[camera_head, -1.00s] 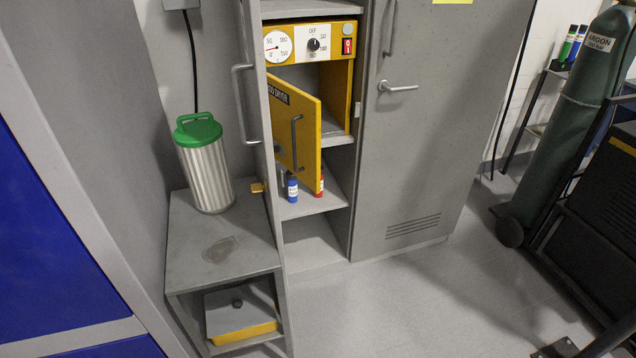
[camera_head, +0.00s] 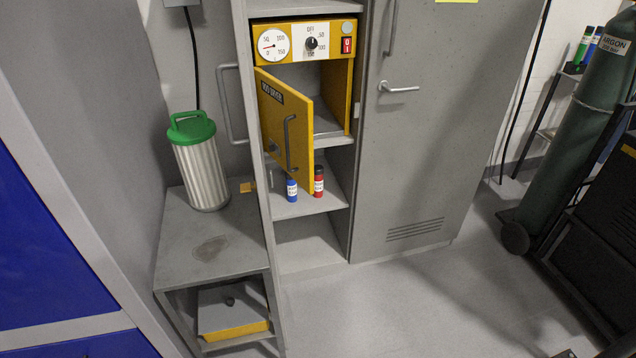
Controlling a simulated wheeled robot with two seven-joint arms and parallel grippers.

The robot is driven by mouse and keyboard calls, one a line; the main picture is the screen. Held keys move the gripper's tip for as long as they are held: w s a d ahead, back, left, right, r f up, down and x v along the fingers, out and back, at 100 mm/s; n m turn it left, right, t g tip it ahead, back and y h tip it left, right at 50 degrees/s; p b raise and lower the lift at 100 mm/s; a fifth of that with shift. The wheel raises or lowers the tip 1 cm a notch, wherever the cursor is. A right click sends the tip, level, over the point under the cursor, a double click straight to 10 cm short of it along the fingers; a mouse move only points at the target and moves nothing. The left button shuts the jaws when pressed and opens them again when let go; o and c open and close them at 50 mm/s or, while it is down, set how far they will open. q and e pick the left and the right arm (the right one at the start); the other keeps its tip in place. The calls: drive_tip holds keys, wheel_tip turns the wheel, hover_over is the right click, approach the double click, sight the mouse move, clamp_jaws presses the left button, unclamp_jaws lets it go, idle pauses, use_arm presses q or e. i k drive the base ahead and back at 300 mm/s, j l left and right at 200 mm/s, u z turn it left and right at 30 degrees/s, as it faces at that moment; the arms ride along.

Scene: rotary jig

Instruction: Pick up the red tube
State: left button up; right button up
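The red tube (camera_head: 319,181) stands upright on a shelf inside the grey cabinet, below the yellow rod dryer. It has a dark cap and a pale label. A blue tube (camera_head: 291,188) stands just to its left on the same shelf. The dryer's open yellow door (camera_head: 285,135) hangs above and in front of the shelf, close over the tubes. Neither of my grippers is in view. Only small dark shapes show at the bottom right edge, and I cannot tell what they are.
A silver canister with a green lid (camera_head: 195,165) stands on a grey bench (camera_head: 185,250) left of the cabinet. A closed grey cabinet door (camera_head: 430,150) is on the right. A green argon cylinder (camera_head: 580,120) on a cart stands far right. The floor (camera_head: 420,310) in front is clear.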

sight(318, 169)
drive_tip(key=i+l+z, duration=0.45)
drive_tip(key=i, duration=0.3)
drive_tip(key=i+l+z, duration=0.1)
drive_tip(key=i+z, duration=0.15)
drive_tip(key=i+u, duration=0.4)
drive_tip(key=i+l+u, duration=0.25)
drive_tip(key=i+u, duration=0.15)
